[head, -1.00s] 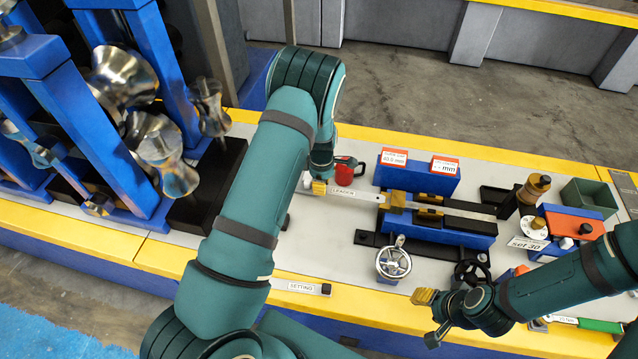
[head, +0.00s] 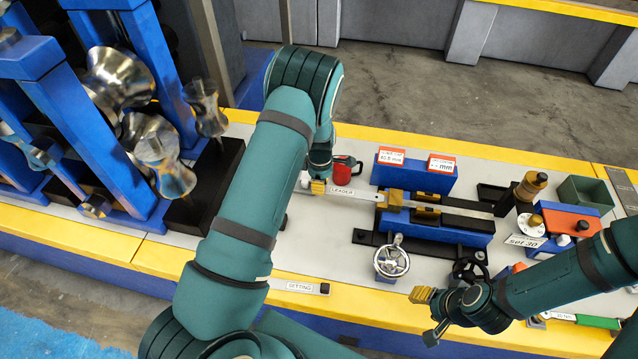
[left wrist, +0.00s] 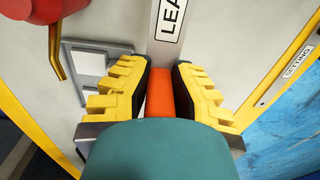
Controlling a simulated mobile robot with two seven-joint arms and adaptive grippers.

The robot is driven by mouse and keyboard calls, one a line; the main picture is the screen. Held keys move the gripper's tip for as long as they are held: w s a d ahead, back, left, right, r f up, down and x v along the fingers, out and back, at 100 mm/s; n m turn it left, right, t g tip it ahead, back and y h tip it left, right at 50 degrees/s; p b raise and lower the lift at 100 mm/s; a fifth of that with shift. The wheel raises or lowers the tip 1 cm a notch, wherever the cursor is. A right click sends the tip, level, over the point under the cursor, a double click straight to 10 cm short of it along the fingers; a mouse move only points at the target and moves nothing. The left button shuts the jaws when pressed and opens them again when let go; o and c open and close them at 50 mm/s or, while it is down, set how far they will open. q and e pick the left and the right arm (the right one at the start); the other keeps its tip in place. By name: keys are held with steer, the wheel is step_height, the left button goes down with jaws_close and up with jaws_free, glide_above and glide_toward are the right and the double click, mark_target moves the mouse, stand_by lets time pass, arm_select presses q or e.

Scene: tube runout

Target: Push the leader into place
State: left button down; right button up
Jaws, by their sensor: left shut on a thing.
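The leader (head: 365,194) is a flat pale bar with a LEADER label. It lies lengthwise, with its right part running into the blue fixture (head: 440,232) through brass-coloured guide pieces (head: 390,198). My left gripper (head: 318,187) is shut on the leader's left end. In the left wrist view, its yellow ridged fingers (left wrist: 160,95) stand on both sides of the leader's orange-red handle (left wrist: 159,88). The bar runs straight away from the fingers. My right gripper (head: 427,316) is open and empty over the bench's front edge.
A red can (head: 345,170) stands just behind the leader. A handwheel (head: 391,261) is in front of the fixture, and a blue block with labels (head: 416,173) is behind. A SETTING bar (head: 295,286) lies near the front edge. Metal rollers (head: 165,155) stand left.

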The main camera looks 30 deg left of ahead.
mark_target(370, 196)
arm_select(q)
steer(key=shift+w+d, duration=0.35)
steer(key=shift+d, duration=0.9)
steer(key=shift+w+d, duration=0.3)
steer(key=shift+d, duration=1)
steer(key=shift+w+d, duration=0.35)
steer(key=shift+d, duration=0.9)
steer(key=shift+w+d, duration=0.3)
steer(key=shift+d, duration=0.85)
steer(key=shift+w+d, duration=0.3)
steer(key=shift+d, duration=0.9)
steer(key=shift+w+d, duration=0.3)
steer(key=shift+d, duration=0.85)
steer(key=c, duration=1)
jaws_free()
steer(key=shift+o, duration=0.2)
step_height(370, 196, up, 12)
